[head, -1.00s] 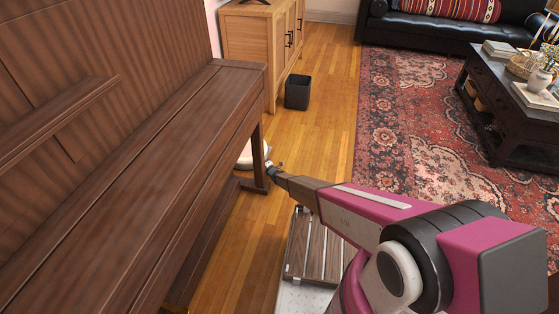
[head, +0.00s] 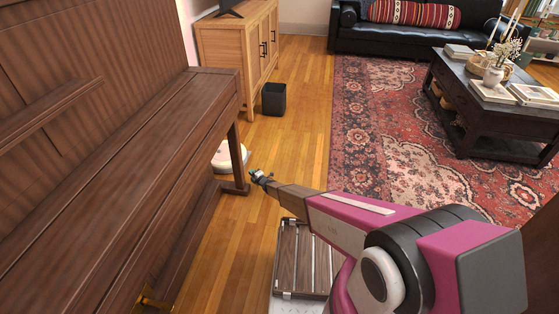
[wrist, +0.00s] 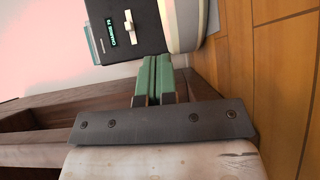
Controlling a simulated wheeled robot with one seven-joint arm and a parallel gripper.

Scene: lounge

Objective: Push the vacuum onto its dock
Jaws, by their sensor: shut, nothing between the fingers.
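The vacuum (head: 229,157) is a low, round, white body on the wood floor, partly hidden behind the piano's front leg in the head view. In the wrist view a pale rounded body (wrist: 184,22), which looks like the vacuum, stands close beside a dark box with a lit display (wrist: 125,30), which looks like the dock. I cannot tell whether they touch. My gripper (head: 258,176) is low, just right of the piano leg and apart from the vacuum. Its green fingers (wrist: 154,78) are shut and empty. The dock cannot be made out in the head view.
The brown piano (head: 130,170) fills the left side, and its leg (head: 237,155) stands between my gripper and the vacuum. A wooden cabinet (head: 228,55) and a black bin (head: 274,99) are beyond. Floor right of the leg is clear up to the patterned rug (head: 390,130).

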